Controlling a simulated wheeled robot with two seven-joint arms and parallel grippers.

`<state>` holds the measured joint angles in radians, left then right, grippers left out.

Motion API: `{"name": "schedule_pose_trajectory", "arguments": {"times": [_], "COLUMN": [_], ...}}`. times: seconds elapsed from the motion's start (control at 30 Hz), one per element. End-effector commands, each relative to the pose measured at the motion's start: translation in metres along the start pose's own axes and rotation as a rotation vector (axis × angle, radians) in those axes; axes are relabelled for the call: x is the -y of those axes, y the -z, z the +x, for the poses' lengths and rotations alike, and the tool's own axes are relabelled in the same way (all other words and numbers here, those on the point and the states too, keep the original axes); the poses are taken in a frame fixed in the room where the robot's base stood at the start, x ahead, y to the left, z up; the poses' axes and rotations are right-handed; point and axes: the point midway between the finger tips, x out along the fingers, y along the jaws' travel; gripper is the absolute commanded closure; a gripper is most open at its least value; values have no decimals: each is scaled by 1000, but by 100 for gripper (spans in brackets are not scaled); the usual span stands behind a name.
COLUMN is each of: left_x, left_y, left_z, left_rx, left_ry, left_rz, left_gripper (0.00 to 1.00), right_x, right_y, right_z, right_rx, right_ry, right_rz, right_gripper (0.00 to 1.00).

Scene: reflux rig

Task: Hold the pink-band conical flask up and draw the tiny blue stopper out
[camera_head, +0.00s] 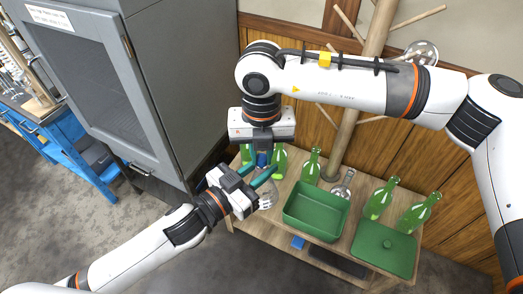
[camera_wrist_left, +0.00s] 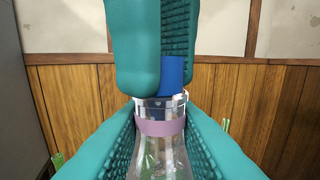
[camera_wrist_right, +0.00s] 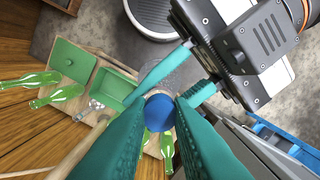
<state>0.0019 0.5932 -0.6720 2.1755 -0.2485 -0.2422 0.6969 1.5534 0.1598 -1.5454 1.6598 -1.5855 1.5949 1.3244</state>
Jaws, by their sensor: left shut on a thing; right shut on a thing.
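The clear conical flask (camera_wrist_left: 160,158) stands upright, with a pink band (camera_wrist_left: 160,127) around its neck. My left gripper (camera_head: 263,180) is shut on the flask, one finger on each side below its mouth, and holds it up in the air. The blue stopper (camera_wrist_left: 174,75) is at the flask's mouth; I cannot tell how deep its lower end sits. My right gripper (camera_wrist_right: 160,106) comes down from above and is shut on the stopper, whose round blue top (camera_wrist_right: 158,113) shows between the fingers. A right finger hides part of the stopper in the left wrist view.
Below is a wooden table with a green open bin (camera_head: 316,212), a green lid (camera_head: 383,248), several green bottles (camera_head: 379,198) and a small clear flask (camera_head: 342,186). A wooden peg stand (camera_head: 345,140) rises behind. A grey cabinet (camera_head: 165,90) stands close on the left.

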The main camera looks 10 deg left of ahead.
Motion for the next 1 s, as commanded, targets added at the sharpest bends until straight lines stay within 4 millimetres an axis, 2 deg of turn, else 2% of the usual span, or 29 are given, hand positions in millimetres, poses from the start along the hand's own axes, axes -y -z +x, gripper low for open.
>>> {"name": "schedule_pose_trajectory", "arguments": {"times": [0.7, 1.0], "left_x": [0, 0], "left_y": [0, 0], "left_z": [0, 0], "left_rx": [1, 1], "left_ry": [0, 0], "left_rz": [0, 0], "left_gripper": [100, 100], "right_x": [0, 0], "right_y": [0, 0], "right_z": [-38, -40], "right_rx": [-1, 0], "right_ry": [0, 0], "right_rz": [0, 0], "right_gripper": [100, 100]}}
